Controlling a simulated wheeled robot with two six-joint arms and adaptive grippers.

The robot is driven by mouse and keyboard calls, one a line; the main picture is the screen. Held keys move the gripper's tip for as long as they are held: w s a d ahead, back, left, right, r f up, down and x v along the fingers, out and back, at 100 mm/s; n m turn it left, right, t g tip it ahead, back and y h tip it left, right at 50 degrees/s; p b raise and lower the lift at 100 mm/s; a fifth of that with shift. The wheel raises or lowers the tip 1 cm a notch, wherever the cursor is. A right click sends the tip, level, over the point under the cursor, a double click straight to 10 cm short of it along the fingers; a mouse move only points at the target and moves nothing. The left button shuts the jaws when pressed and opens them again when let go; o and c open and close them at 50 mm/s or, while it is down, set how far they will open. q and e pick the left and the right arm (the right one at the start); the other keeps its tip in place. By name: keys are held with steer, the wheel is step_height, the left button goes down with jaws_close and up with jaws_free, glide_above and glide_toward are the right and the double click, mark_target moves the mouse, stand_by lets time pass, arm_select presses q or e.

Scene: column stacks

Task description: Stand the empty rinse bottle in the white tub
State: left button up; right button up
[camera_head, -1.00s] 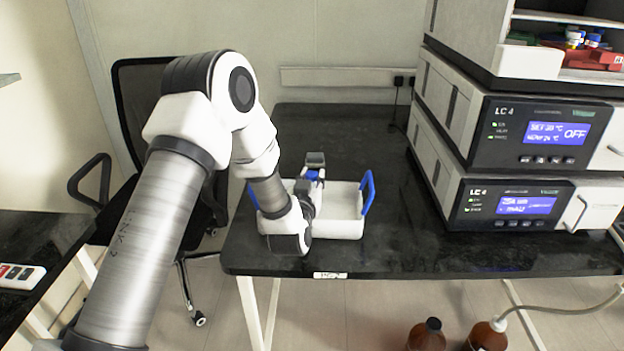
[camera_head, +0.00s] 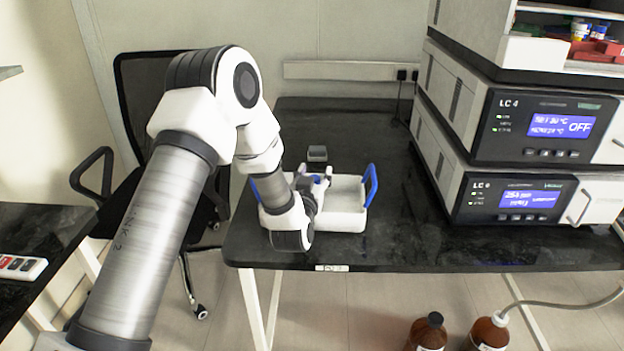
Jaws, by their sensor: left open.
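The white tub (camera_head: 349,221) with blue handles stands near the front left corner of the dark bench. My left gripper (camera_head: 314,172) is over the tub and open. Its dark fingertip pad shows above the tub's back. A small white and blue piece (camera_head: 326,175) shows beside the fingers, apparently the top of the rinse bottle. Its body is hidden by my left wrist and the tub wall, so I cannot tell for sure how it stands or whether the fingers touch it. My right gripper is not in view.
Brown bottles (camera_head: 427,334) stand on the floor in front. A black chair (camera_head: 150,100) is behind my left arm. The bench behind the tub is clear.

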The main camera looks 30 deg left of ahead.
arm_select(q)
steer(key=shift+r+p, duration=0.5)
steer(key=shift+r, duration=0.35)
steer(key=b+v, duration=0.1)
steer(key=v, duration=1.1)
steer(key=shift+f+b, duration=0.3)
steer(key=shift+f, duration=0.05)
